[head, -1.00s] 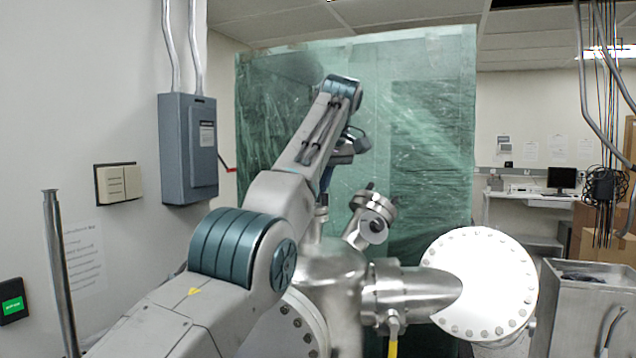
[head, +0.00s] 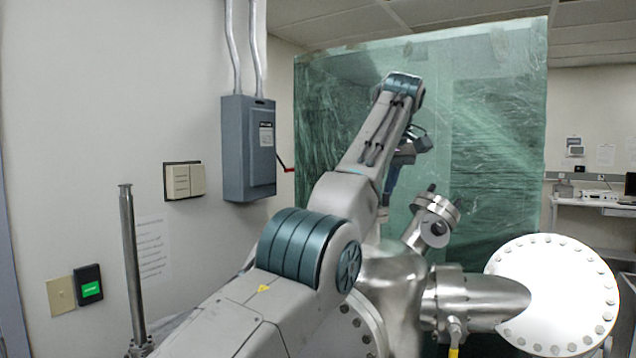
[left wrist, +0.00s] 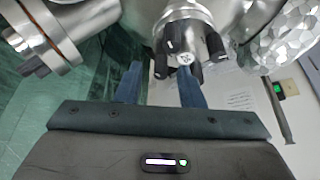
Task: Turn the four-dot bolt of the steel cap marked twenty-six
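In the left wrist view a round steel cap (left wrist: 187,14) with several black bolts around it hangs at the top centre. Small white marks show on a black bolt (left wrist: 172,42) and at the cap's centre, too small to read as a number or dots. My left gripper (left wrist: 160,76) is open, its two blue fingers apart just below the cap, with nothing visible held between them. My right gripper is in neither view.
An angled steel port (head: 436,212) and a wide side pipe (head: 480,300) with a round white flange (head: 555,292) stand right of my arm. A thin metal post (head: 132,265) stands left. A grey electrical box (head: 248,148) is on the wall; green plastic sheeting (head: 500,130) hangs behind.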

